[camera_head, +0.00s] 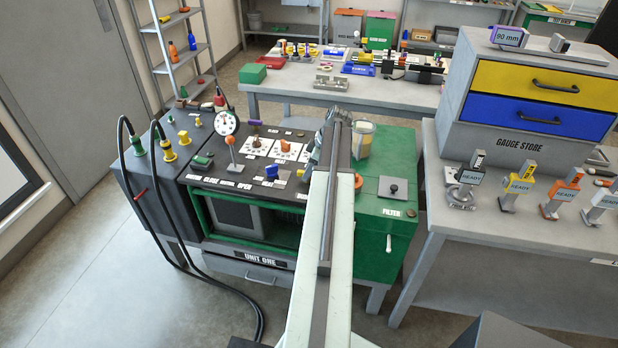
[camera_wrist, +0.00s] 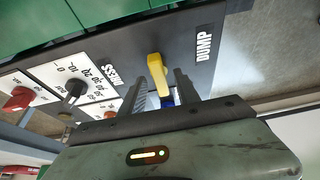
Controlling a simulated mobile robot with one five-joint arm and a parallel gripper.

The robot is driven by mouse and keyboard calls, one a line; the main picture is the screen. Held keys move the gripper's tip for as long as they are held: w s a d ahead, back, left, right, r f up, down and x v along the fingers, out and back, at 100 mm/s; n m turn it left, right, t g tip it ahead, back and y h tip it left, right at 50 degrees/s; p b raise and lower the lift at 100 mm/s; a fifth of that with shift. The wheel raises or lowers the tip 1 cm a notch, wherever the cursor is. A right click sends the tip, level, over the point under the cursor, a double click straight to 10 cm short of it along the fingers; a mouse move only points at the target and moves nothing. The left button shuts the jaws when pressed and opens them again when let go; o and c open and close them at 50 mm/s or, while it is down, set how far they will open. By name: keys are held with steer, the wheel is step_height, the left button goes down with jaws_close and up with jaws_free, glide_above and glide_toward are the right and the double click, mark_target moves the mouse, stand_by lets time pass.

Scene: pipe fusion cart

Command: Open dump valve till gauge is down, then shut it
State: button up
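In the wrist view the yellow dump valve handle (camera_wrist: 158,75) stands beside the white DUMP label (camera_wrist: 204,45) on a dark panel. Something blue shows at its base. My gripper (camera_wrist: 160,85) has one dark finger on each side of the handle, with gaps visible, so it is open around it. The round white gauge (camera_head: 227,122) stands at the panel's back left. Its needle is too small to read.
A black pressure knob (camera_wrist: 74,91) and a red knob (camera_wrist: 19,98) sit on white dials near the valve. An orange-topped lever (camera_head: 231,142) and a clear cup (camera_head: 362,140) stand on the cart. A bench with gauges (camera_head: 468,176) is at right.

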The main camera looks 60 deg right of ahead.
jaws_close()
steer(key=shift+m, duration=0.3)
steer(key=m, duration=0.1)
steer(key=m+h, duration=0.1)
steer(key=m, duration=0.1)
steer(key=shift+s+a+m+h, duration=0.1)
steer(key=shift+a+m+h, duration=0.1)
steer(key=shift+m+h, duration=0.1)
steer(key=m+h, duration=0.1)
steer(key=m, duration=0.3)
steer(key=shift+a+h, duration=0.1)
steer(key=shift+h, duration=0.3)
steer(key=m+g+h, duration=0.1)
steer(key=m, duration=0.4)
steer(key=shift+w+m+g+h, duration=0.1)
steer(key=shift+m+g+h, duration=0.25)
steer(key=shift+m, duration=0.65)
steer(key=shift+w+m+g+h, duration=0.15)
steer(key=shift+m+g, duration=0.4)
steer(key=shift+m, duration=0.45)
steer(key=shift+a, duration=0.1)
